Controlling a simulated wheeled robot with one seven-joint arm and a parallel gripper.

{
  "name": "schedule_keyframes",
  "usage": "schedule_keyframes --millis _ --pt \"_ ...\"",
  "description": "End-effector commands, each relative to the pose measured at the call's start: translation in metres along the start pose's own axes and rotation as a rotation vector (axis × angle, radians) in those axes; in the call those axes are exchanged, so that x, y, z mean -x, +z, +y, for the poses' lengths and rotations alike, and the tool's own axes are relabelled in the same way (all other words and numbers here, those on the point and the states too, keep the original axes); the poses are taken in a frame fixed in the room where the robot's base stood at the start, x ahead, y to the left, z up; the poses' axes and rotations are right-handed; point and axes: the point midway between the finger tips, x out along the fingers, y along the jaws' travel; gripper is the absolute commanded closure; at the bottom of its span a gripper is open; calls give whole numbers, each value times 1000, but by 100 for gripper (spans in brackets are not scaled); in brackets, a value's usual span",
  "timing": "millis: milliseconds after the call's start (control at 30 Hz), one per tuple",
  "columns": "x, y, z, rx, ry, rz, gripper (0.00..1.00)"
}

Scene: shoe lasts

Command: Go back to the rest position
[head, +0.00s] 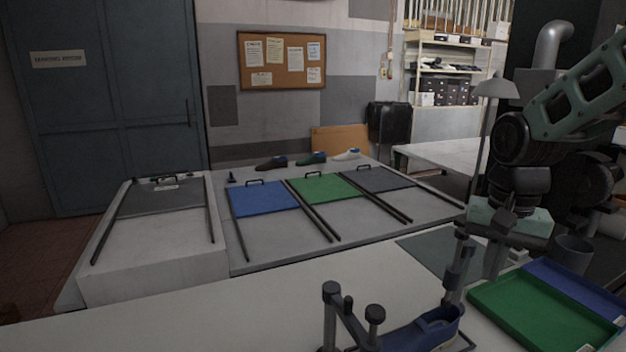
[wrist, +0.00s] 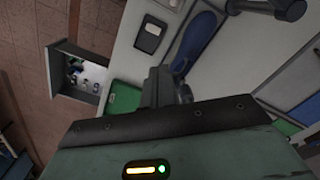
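My gripper (head: 495,272) hangs at the right in the head view, fingers down, above the bench between the blue shoe and the trays. No object shows hanging from it. Its dark fingers (wrist: 158,88) also show in the wrist view, seen nearly end-on, so I cannot tell whether they are apart or together. A blue shoe (head: 425,331) sits in a dark clamp stand (head: 330,315) at the bottom of the head view, partly cut off. In the wrist view a long blue shape (wrist: 195,42), apparently this shoe, lies beyond the fingers.
A green tray (head: 540,318) and a blue tray (head: 575,290) lie at the right, near a dark cup (head: 572,252). A lamp (head: 496,90) stands behind my arm. Blue (head: 263,198), green (head: 325,188) and grey panels lie on the far table, with shoes behind. The near bench's left is clear.

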Motion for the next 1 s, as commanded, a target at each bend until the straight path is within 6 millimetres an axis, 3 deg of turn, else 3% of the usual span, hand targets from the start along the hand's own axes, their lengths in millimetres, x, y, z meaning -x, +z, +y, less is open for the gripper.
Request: schedule_keyframes --millis 267,367,500,600,700,800,1000 --pt "-28 65 -32 284 -22 -9 100" --pt "-42 101 -42 438 -31 -12 100" --pt "-70 165 -49 718 -40 -12 100" --pt "-89 210 -44 928 -41 -9 100" --pt "-102 238 -37 1075 -39 -5 100" --pt "-107 251 -32 1149 -38 -2 100" --pt "-107 254 -31 1166 -38 -2 100"
